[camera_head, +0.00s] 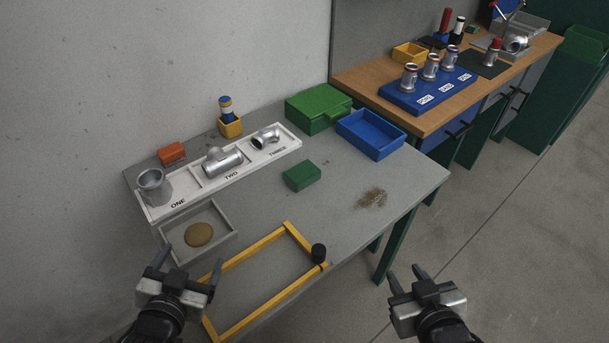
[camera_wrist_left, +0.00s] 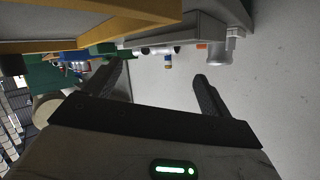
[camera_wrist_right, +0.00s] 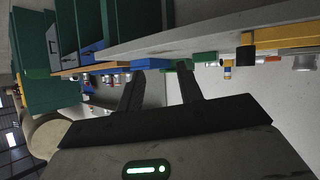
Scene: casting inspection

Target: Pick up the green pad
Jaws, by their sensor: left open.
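The green pad (camera_head: 302,176) is a small green block lying flat on the grey table, right of the white tray's middle. In the right wrist view a small green block (camera_wrist_right: 205,57) shows at the table edge, probably the pad. My left gripper (camera_head: 186,272) is open and empty, in front of the table near the yellow frame, well short of the pad. My right gripper (camera_head: 413,275) is open and empty, off the table's right front side, apart from everything. Its fingers show spread in the right wrist view (camera_wrist_right: 160,85).
A white tray (camera_head: 185,208) holds metal castings in sections ONE, TWO and THREE. Around the pad are a yellow frame (camera_head: 250,246) with a black knob, a blue bin (camera_head: 370,144), a green box (camera_head: 318,112) and a pile of brown bits (camera_head: 371,198). A grey tray (camera_head: 222,246) holds a tan disc.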

